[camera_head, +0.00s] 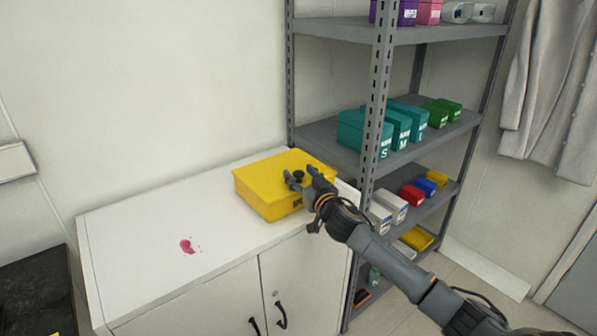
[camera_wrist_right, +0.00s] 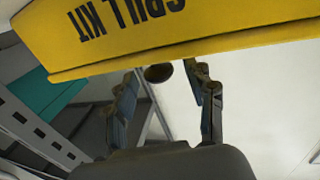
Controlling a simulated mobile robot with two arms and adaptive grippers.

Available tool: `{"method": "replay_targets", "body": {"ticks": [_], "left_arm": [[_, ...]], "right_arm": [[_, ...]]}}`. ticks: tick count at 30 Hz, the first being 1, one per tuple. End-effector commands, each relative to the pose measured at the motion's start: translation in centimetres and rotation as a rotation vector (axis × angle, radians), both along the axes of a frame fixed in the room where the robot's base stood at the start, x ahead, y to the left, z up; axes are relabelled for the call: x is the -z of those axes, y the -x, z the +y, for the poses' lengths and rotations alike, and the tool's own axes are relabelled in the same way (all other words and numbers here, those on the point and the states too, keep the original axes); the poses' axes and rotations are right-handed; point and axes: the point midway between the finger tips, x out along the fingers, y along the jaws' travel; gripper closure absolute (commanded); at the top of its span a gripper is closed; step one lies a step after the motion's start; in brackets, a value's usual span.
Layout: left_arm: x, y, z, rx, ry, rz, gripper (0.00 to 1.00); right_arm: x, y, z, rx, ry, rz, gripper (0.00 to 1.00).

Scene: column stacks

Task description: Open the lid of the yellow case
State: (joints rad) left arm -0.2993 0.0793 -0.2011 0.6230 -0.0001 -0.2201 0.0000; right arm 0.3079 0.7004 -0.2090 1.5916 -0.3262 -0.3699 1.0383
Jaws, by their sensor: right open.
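The yellow case (camera_head: 262,182) stands on the white cabinet top (camera_head: 130,250), near its right end, and its lid looks shut. In the right wrist view the case (camera_wrist_right: 230,30) fills the top, with "SPILL KIT" lettering upside down. My right gripper (camera_head: 301,177) is open at the case's right front side, its fingers overlapping the lid's edge in the head view. A small dark round part (camera_wrist_right: 158,73) shows between the open fingers, beside the case's edge; I cannot tell whether the fingers touch it. My left gripper is not in view.
A grey metal shelf (camera_head: 376,110) stands close to the right of the cabinet, with teal boxes (camera_head: 365,134) and small coloured bins (camera_head: 411,195). A pink stain (camera_head: 187,246) marks the cabinet top. The cabinet top left of the case is otherwise clear.

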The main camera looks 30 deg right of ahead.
Motion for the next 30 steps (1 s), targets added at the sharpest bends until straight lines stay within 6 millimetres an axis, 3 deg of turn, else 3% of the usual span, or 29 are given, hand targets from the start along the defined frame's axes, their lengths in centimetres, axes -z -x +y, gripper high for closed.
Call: {"method": "replay_targets", "body": {"ticks": [5,14,23,30], "left_arm": [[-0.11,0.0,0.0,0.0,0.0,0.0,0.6],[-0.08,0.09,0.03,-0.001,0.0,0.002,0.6],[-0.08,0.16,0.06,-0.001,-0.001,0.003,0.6],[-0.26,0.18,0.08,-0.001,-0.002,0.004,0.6]], "right_arm": [[-0.04,-1.34,-0.19,0.0,0.001,0.0,0.46],[0.04,-1.53,-0.18,-0.001,0.001,0.001,0.46],[0.03,-1.52,-0.19,-0.001,0.001,0.001,1.0],[-0.09,-1.52,-0.2,0.0,0.001,0.002,1.0]]}}
